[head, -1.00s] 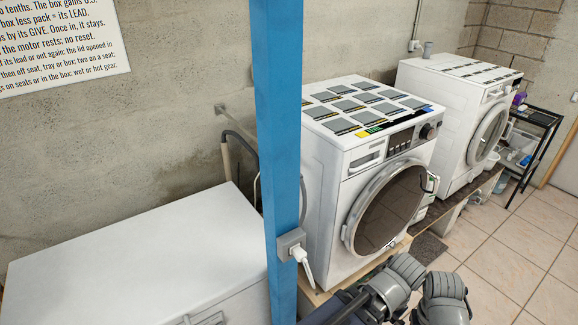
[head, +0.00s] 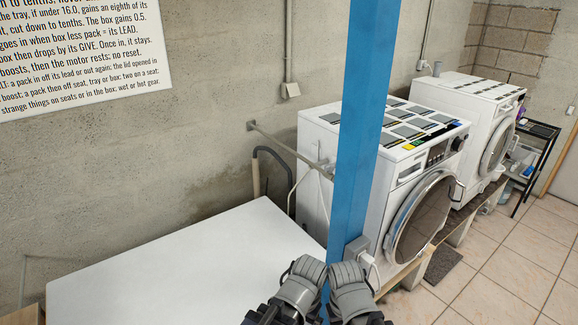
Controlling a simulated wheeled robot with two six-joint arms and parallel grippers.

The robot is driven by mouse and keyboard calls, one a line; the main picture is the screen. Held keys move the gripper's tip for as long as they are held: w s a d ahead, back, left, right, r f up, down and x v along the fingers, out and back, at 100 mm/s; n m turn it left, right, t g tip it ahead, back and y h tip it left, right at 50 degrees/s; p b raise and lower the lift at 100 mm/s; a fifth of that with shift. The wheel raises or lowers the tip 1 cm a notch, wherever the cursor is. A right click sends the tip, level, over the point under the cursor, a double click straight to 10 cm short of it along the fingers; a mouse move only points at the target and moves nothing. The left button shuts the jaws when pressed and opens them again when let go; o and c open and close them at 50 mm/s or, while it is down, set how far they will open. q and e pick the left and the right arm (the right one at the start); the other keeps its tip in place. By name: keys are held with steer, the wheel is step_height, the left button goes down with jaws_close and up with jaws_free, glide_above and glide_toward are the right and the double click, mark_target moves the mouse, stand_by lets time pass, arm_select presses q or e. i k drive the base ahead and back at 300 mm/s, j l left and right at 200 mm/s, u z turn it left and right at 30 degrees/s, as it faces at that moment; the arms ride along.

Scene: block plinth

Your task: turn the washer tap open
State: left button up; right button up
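The near washer (head: 345,195) is white with a round glass door, behind and right of the blue post. A grey pipe (head: 285,145) runs from the bare wall toward its back left side, with thin pale hoses hanging near its end. A tap handle is too small to make out there, so I cannot tell how it is turned. The grey ends of my two arms are side by side at the bottom, left (head: 302,284) and right (head: 351,290). They are apart from the pipe, and their fingers cannot be made out.
A blue post (head: 365,110) stands in front of the near washer, with a grey socket and white plug (head: 357,250) on it. A white flat-topped box (head: 180,265) fills the lower left below the pipe. A second washer (head: 460,105) stands farther right.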

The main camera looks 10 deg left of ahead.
mark_target(331, 167)
steer(key=i+l+u, duration=0.1)
steer(key=l, duration=0.65)
steer(key=i+l+u, duration=0.1)
steer(key=l, duration=0.65)
steer(key=i+l, duration=0.2)
steer(key=l, duration=0.15)
steer(key=i+l+u, duration=0.1)
steer(key=l, duration=0.2)
steer(key=i+l, duration=0.25)
steer(key=i+l+u, duration=0.1)
steer(key=l, duration=0.35)
steer(key=i+l, duration=0.2)
steer(key=l, duration=0.15)
steer(key=i+u, duration=0.05)
